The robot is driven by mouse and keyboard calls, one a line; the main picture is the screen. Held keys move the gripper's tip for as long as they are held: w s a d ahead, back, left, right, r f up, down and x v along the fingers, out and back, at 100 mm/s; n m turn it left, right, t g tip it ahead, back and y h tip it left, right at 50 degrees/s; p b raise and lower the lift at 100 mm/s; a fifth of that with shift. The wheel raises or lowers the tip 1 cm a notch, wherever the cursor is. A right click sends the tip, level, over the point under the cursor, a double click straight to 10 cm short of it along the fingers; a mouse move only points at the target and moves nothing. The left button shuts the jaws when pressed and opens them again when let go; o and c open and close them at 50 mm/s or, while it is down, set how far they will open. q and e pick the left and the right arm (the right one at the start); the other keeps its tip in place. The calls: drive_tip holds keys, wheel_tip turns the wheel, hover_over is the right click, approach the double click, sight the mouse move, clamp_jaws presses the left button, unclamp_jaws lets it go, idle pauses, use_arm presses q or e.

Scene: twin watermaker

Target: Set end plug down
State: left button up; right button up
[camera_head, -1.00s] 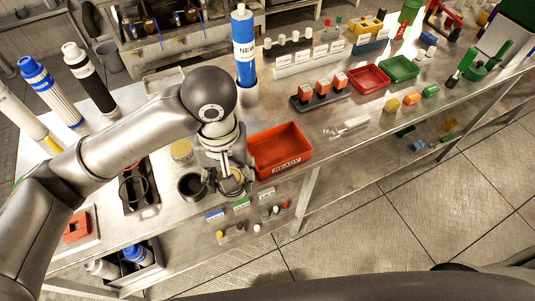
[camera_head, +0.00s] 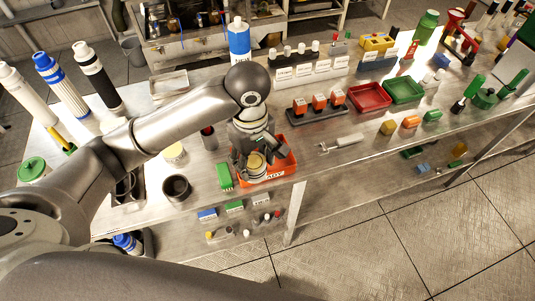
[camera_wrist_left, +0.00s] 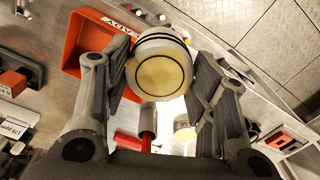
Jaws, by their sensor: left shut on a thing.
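The end plug (camera_head: 256,164) is a round pale-yellow disc with a white, dark-lined rim. It also shows large between the fingers in the left wrist view (camera_wrist_left: 160,72). My left gripper (camera_head: 254,158) is shut on it, with one finger on each side. In the head view, the gripper and plug overlap the orange-red READY tray (camera_head: 281,175) near the bench's front edge. In the wrist view, the tray (camera_wrist_left: 73,42) lies behind and up-left of the plug. The height of the plug over the tray is hard to tell. The gripper hides much of the tray. My right gripper is not in view.
A green block (camera_head: 225,176) stands just left of the tray, and a dark cup (camera_head: 176,188) further left. A dark cylinder (camera_head: 209,137) and a pale-yellow round piece (camera_head: 174,153) are behind them. A rack of red-topped pieces (camera_head: 318,107) stands back right.

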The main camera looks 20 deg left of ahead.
use_arm(q)
drive_tip(key=shift+w+a+f+p, duration=0.15)
drive_tip(key=shift+w+f+p, duration=0.2)
drive_tip(key=shift+w+f, duration=1.15)
drive_tip(key=shift+w+a+f+p, duration=0.2)
drive_tip(key=shift+w+f+p, duration=0.2)
drive_tip(key=shift+w+f, duration=1.15)
drive_tip(key=shift+w+a+f+p, duration=0.15)
drive_tip(key=shift+w+f+p, duration=0.2)
drive_tip(key=shift+w+f, duration=1.15)
drive_tip(key=shift+w+f+p, duration=0.4)
drive_tip(key=shift+f+p, duration=0.2)
drive_tip(key=shift+f, duration=0.4)
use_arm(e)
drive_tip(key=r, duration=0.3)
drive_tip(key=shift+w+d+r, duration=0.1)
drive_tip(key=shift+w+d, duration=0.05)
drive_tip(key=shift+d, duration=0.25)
use_arm(q)
drive_tip(key=shift+f, duration=0.1)
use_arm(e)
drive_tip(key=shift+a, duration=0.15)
use_arm(q)
drive_tip(key=o, duration=1.1)
drive_tip(key=shift+o, duration=0.2)
